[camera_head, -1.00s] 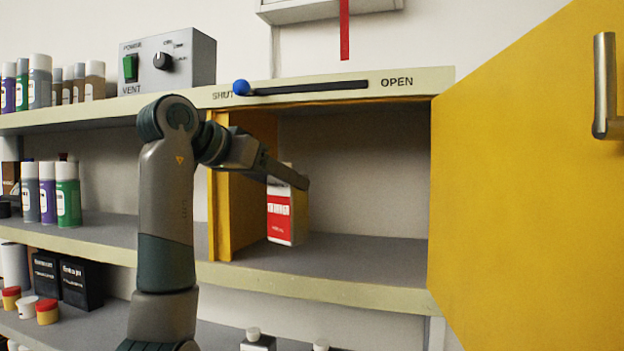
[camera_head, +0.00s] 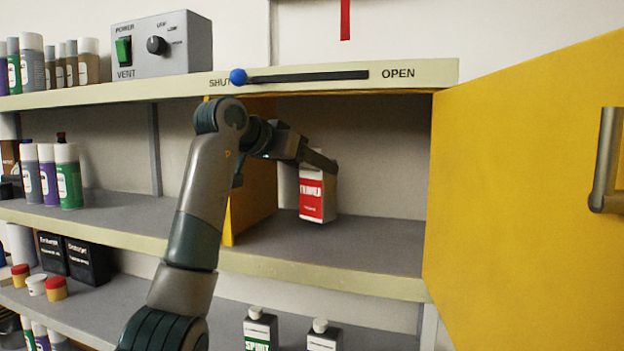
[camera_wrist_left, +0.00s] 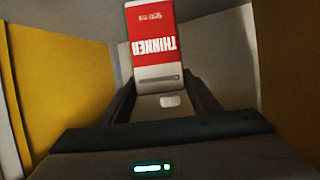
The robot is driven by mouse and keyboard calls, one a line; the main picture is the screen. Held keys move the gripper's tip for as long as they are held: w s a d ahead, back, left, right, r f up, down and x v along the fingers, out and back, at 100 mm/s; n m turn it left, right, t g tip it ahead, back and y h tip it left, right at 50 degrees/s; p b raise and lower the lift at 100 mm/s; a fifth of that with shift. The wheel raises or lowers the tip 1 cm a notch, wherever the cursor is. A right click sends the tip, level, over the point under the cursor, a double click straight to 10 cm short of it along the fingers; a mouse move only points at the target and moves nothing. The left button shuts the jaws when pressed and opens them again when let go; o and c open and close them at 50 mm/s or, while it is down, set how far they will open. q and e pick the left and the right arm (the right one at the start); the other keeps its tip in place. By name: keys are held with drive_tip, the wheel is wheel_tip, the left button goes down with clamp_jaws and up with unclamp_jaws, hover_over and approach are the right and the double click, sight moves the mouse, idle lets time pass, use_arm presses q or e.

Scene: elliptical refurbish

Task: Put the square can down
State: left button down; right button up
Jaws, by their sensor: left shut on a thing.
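The square can (camera_head: 317,195) is white and red, marked THINNER in the left wrist view (camera_wrist_left: 163,45). My left gripper (camera_head: 318,160) is shut on its upper end, inside the open yellow cabinet bay. The can hangs slightly tilted, near the middle of the bay over the grey shelf (camera_head: 345,240). I cannot tell whether its base touches the shelf. The fingers (camera_wrist_left: 165,90) lie on both sides of the can's top, and its white cap (camera_wrist_left: 170,101) shows between them. My right gripper is not in view.
The yellow door (camera_head: 530,170) stands open at the right. A yellow side wall (camera_head: 250,200) bounds the bay at left. The shelf around the can looks clear. A slider with a blue knob (camera_head: 238,77) sits above, at SHUT. White-capped cans (camera_head: 260,328) stand on the shelf below.

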sight(310, 179)
use_arm(q)
drive_tip(key=shift+f+p, duration=1.05)
drive_tip(key=shift+f, duration=0.45)
drive_tip(key=shift+f, duration=0.15)
drive_tip(key=c, duration=0.6)
unclamp_jaws()
drive_tip(key=shift+c, duration=0.2)
